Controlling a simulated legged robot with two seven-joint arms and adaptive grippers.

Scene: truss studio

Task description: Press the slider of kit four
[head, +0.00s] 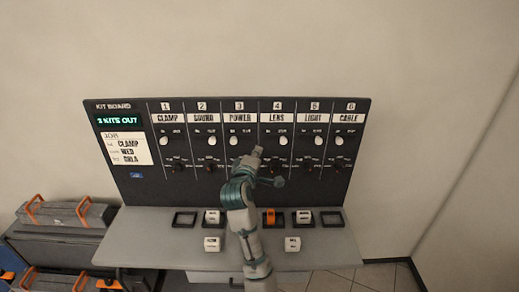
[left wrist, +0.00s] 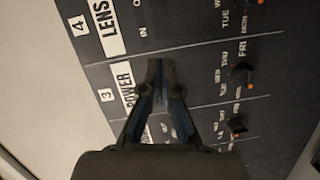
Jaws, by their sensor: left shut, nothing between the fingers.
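The kit board (head: 125,180) stands upright against the wall. Kit four is the column labelled LENS (head: 277,117). Its white slider (head: 283,141) sits at the right, under OUT. My left gripper (head: 258,150) is shut and empty in front of the board, to the left of and slightly below that slider, near the line between columns three and four. In the left wrist view the shut fingers (left wrist: 160,65) lie over the POWER column, and the LENS label (left wrist: 103,30) shows above. The kit four slider does not show there. My right gripper is not in view.
The other columns have white sliders too, such as the POWER slider (head: 233,141). Dials line the lower board, one (left wrist: 243,75) beside my fingers. A grey desk (head: 150,225) below carries frames and labelled blocks. Orange-handled cases (head: 65,213) stand at left. A screen (head: 119,120) reads 3 KITS OUT.

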